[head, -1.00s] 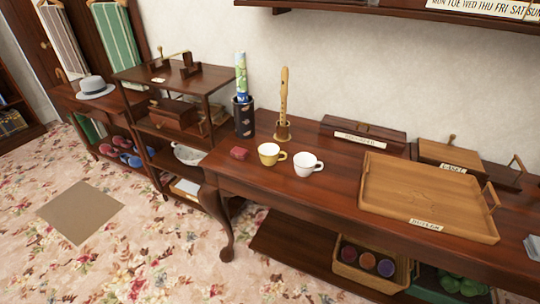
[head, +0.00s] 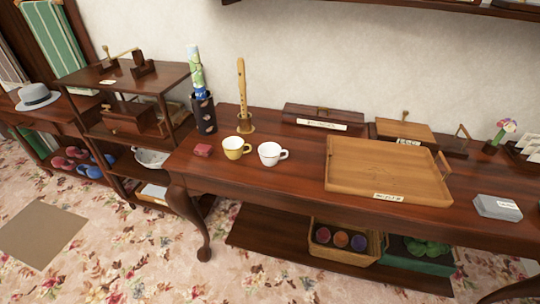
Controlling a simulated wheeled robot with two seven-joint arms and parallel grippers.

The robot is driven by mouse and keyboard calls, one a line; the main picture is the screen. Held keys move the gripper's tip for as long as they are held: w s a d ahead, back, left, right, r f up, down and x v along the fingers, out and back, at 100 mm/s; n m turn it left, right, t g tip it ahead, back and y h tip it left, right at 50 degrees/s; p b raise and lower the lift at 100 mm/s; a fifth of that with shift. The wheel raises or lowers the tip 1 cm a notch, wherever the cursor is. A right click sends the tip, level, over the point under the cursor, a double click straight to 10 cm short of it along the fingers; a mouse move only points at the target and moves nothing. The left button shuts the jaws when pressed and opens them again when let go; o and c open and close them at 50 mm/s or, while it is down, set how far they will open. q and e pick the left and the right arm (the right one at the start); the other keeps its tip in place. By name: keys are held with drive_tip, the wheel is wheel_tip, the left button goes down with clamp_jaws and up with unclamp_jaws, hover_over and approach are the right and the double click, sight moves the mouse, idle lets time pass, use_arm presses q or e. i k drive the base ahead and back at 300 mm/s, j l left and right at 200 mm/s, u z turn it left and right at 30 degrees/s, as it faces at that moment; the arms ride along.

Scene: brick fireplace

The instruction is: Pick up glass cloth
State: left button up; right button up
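No cloth in view is labelled as the glass cloth. A green and white striped cloth (head: 54,42) hangs at the far upper left in the head view. Part of a second, pale striped cloth (head: 12,68) hangs at the left edge, mostly cut off by the frame. I cannot tell which of them, if either, is the glass cloth. Neither of my grippers is in view.
A shelf unit (head: 130,75) and a grey hat (head: 36,96) stand left. Flowered carpet lies open in front.

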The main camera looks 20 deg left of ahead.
sight(487, 206)
drive_tip(key=z, duration=1.3)
